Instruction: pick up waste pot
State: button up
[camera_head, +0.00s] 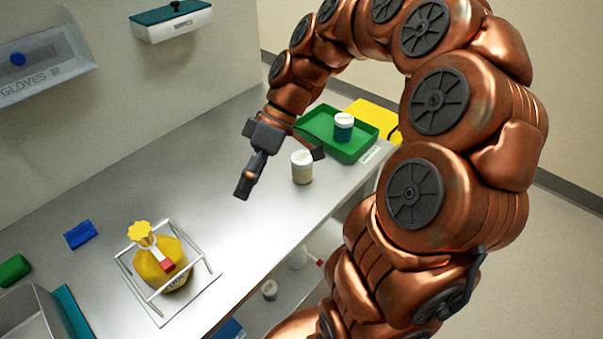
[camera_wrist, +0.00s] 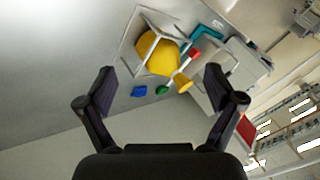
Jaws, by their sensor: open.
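My gripper (camera_head: 280,172) is open and empty above the bench. In the wrist view its two fingers stand wide apart with nothing between them. A cream pot with a white lid (camera_head: 302,168) stands upright on the bench close to my gripper in the head view. Another pot, blue with a white lid (camera_head: 344,127), stands in the green tray (camera_head: 366,150). A round yellow vessel (camera_head: 160,262) with a yellow knob top and a red part sits in a wire frame; it also shows in the wrist view (camera_wrist: 155,55). I cannot tell which is the waste pot.
A blue block (camera_head: 81,234) and a green item (camera_head: 14,270) lie at the bench's left. A yellow sheet (camera_head: 374,118) lies behind the tray. Small containers (camera_head: 270,289) stand on a lower shelf. A glove box (camera_head: 45,65) hangs on the wall. The bench middle is clear.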

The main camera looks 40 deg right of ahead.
jog(key=w+d+f+n+t+y+b, duration=0.1)
jog(key=w+d+f+t+y, duration=0.1)
jog(key=w+d, duration=0.25)
jog(key=w+d+f+n+t+y+b, duration=0.1)
jog(key=w+d+f+b, duration=0.15)
jog(key=d, duration=0.35)
jog(key=t+y, duration=0.1)
jog(key=t, duration=0.1)
send_over(302, 163)
jog(key=s+a, duration=0.1)
jog(key=a, duration=0.1)
notch_tip(302, 163, down, 4)
jog(key=d+f+t, duration=0.1)
jog(key=d, duration=0.2)
jog(key=s+d+f+t+b, duration=0.1)
jog(key=d+f, duration=0.1)
jog(key=d, duration=0.1)
jog(key=d+f+n, duration=0.1)
jog(key=d, duration=0.2)
jog(key=shift+s+d+f+t+b, duration=0.15)
jog(key=shift+f+t+b, duration=0.15)
jog(key=shift+t+b, duration=0.1)
jog(key=shift+w+r+p+x, duration=0.15)
jog(key=shift+p+x, duration=0.3)
jog(key=shift+x, duration=1.45)
jog(key=shift+w+r+p+x, duration=0.1)
jog(key=shift+w+p+x, duration=0.25)
jog(key=shift+x, duration=1.6)
jog(key=shift+s+d, duration=0.1)
jog(key=shift+d, duration=0.05)
